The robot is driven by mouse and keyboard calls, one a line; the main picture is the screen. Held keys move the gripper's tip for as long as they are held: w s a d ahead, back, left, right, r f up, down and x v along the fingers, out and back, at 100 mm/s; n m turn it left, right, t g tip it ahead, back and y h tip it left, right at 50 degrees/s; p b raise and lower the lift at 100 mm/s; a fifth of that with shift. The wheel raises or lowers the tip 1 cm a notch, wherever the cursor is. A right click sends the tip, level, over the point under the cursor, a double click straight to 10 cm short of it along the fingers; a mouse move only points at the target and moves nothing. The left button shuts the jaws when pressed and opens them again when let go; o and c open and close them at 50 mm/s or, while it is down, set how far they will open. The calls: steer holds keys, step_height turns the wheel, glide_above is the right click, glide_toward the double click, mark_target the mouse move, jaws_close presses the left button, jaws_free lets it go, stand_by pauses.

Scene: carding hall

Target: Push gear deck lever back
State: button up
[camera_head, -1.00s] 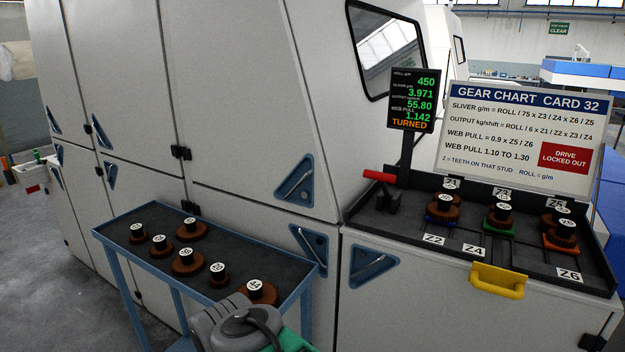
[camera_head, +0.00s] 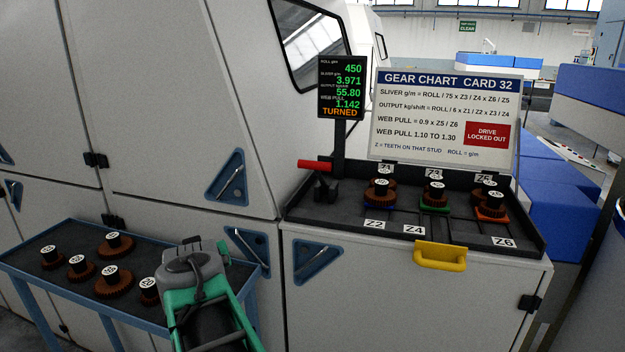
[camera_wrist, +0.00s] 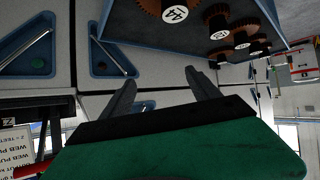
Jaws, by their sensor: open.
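The gear deck (camera_head: 336,214) is a dark tray on top of a grey cabinet, right of centre in the head view. A lever with a red handle (camera_head: 314,164) stands at its left end on a black mount. Several brown gears with numbered black hubs sit on the deck, such as one on a green base (camera_head: 434,201). In the wrist view my gripper (camera_wrist: 162,84) has its two fingers apart with nothing between them. In the head view my arm is at lower centre, left of the deck and clear of the lever; the fingertips are hidden there. A red bar (camera_wrist: 32,168) shows at the wrist view's lower left.
A blue-framed cart (camera_head: 40,262) with several loose gears stands at left. A yellow handle (camera_head: 440,256) juts from the cabinet front. The gear chart (camera_head: 446,120) and a black display (camera_head: 341,88) reading TURNED rise behind the deck. Tall machine panels stand behind my arm.

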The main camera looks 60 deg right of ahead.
mark_target(316, 170)
steer(key=shift+o, duration=0.8)
steer(key=s+d+r+m+h, duration=0.2)
steer(key=s+d+r+h, duration=0.2)
steer(key=d, duration=0.7)
steer(key=shift+s+r+m+g+b, duration=0.25)
steer(key=shift+s+b, duration=0.2)
steer(key=shift+s, duration=0.3)
steer(key=o, duration=0.4)
steer(key=s+d+r+m+g+h, duration=0.1)
steer(key=s+d+r, duration=0.1)
steer(key=s+d, duration=0.1)
steer(key=s+d+r+m+g+h, duration=0.1)
steer(key=s+d+r+h, duration=0.1)
steer(key=s+d+r, duration=0.1)
steer(key=s+d+r+m+g+h+b, duration=0.1)
steer(key=s+d+r+h, duration=0.1)
steer(key=s+d+r, duration=0.1)
steer(key=shift+s+d, duration=0.15)
steer(key=shift+s, duration=0.75)
steer(key=shift+o, duration=0.2)
steer(key=x, duration=0.2)
steer(key=p+x, duration=0.1)
steer(key=x, duration=0.1)
steer(key=r+p+x, duration=0.1)
steer(key=x, duration=0.1)
steer(key=shift+d+f, duration=0.1)
steer(key=shift+d, duration=0.3)
steer(key=shift+w+d+f, duration=0.1)
steer(key=shift+w+d, duration=0.05)
steer(key=shift+d, duration=0.35)
